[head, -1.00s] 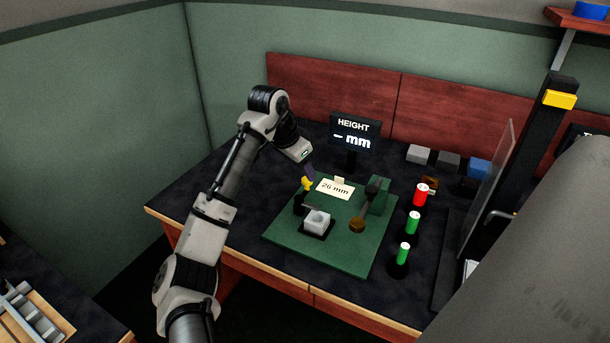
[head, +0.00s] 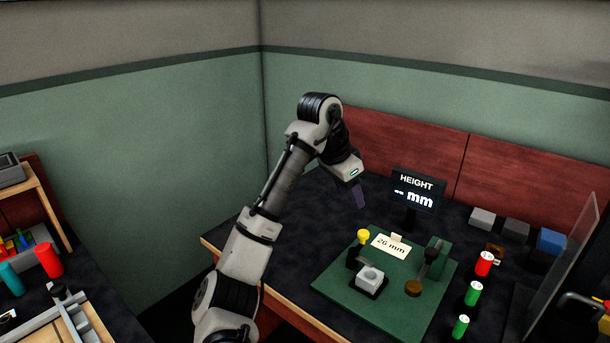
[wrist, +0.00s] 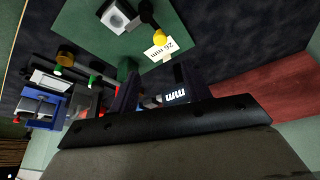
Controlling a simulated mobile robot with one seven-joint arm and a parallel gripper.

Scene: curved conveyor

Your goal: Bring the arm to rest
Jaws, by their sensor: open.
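My gripper (head: 359,194) is at the end of my raised arm, above the dark bench near its back wall. In the wrist view its two fingers (wrist: 160,92) stand apart with nothing held between them. Below it, to the right in the head view, is a green board (head: 400,306). The board bears a grey block with a round hole (head: 370,276), a yellow knob (head: 363,235) and a card reading 26 mm (head: 391,246). The gripper touches none of these.
A HEIGHT display (head: 417,189) stands close to the right of my gripper. Red (head: 484,264) and green (head: 473,293) cylinders stand right of the board, by a clear panel (head: 567,262). Another bench with a red cylinder (head: 49,259) is at left.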

